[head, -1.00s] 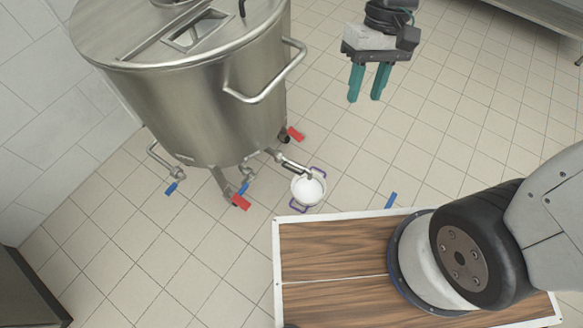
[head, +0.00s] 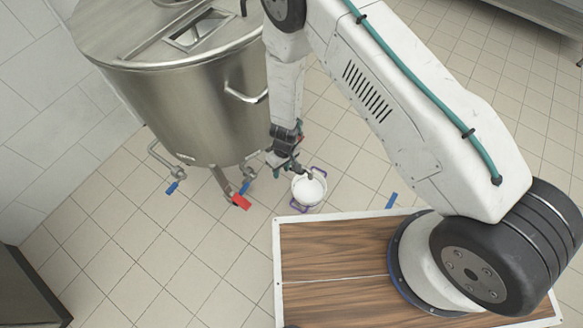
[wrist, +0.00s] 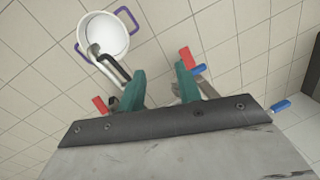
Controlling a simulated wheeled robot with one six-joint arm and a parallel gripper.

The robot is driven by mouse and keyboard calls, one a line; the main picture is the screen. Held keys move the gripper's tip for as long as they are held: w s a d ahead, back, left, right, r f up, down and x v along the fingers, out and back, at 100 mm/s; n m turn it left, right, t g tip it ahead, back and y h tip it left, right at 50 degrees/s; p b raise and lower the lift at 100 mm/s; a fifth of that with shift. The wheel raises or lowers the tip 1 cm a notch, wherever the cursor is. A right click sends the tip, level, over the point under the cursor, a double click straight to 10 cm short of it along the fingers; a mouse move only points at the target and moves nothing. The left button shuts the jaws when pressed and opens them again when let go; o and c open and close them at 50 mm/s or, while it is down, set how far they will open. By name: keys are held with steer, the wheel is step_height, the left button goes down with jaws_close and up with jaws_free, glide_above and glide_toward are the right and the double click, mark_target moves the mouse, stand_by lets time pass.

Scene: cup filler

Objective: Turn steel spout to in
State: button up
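The steel spout shows in the wrist view (wrist: 108,62), its bent end over the white pot (wrist: 102,36) with purple handles. In the head view a short part of the spout (head: 307,174) reaches over the pot (head: 308,192). My gripper (wrist: 160,70) has its two teal fingers apart with floor tiles between them. The left finger is beside the spout and overlaps its pipe; whether they touch I cannot tell. In the head view my gripper (head: 283,162) is low by the vat's right side, and my arm hides the spout's base.
The big steel vat (head: 170,105) stands at the left with a side handle (head: 245,96). Red (head: 241,202) and blue (head: 172,188) valve levers sit at its bottom. A blue piece (head: 391,200) lies on the floor.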

steer(key=w+d+f+n+t, duration=0.1)
steer(key=w+f, duration=0.1)
steer(key=f, duration=0.2)
steer(key=w+d+f+n+t+h, duration=0.1)
steer(key=w+f, duration=0.1)
steer(key=f, duration=0.3)
steer(key=w+d+f+n+t+h, duration=0.1)
steer(key=w+d+f, duration=0.1)
steer(key=w+f, duration=0.1)
steer(key=shift+d+f+n, duration=0.1)
steer(key=shift+f+n, duration=0.3)
steer(key=shift+f, duration=0.4)
jaws_close()
